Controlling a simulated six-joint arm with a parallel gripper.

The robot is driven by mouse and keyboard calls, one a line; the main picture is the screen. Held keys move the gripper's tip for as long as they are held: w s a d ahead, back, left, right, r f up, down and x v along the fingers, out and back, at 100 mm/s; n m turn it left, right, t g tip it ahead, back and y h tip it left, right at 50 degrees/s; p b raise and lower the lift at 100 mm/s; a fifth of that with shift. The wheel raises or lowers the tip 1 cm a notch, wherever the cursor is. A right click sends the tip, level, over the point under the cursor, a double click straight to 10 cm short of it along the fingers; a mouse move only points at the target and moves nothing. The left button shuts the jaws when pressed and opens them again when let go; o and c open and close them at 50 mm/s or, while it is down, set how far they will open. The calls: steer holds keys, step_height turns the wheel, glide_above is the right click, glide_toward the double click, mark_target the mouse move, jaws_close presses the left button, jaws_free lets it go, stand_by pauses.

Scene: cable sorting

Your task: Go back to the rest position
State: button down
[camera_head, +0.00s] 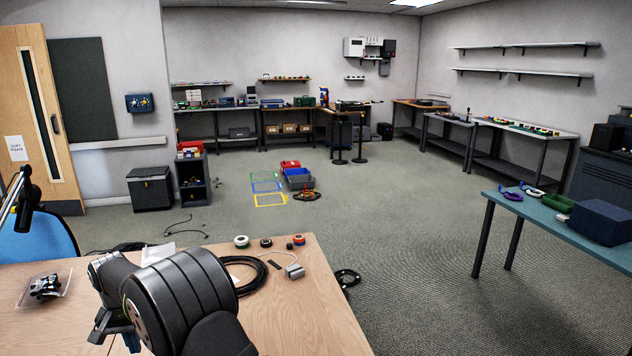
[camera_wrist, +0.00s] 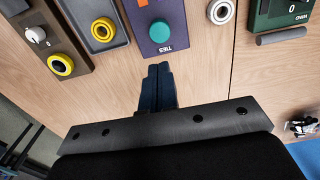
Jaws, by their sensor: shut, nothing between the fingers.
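My gripper (camera_wrist: 158,85) shows in the wrist view as two dark blue fingers, closed together with nothing between them. It points at the wooden table (camera_wrist: 215,80), just short of a purple box (camera_wrist: 160,12) with a round teal button. I cannot tell its height above the table. In the head view my grey arm covers the table's near middle. Part of my gripper (camera_head: 118,330) shows at the lower left of the arm, and its fingertips are hard to make out there.
A clear bag (camera_head: 45,287) lies left.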

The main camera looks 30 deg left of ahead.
step_height(320, 180, up, 5)
steer(key=shift+f, duration=0.1)
stand_by(0.7)
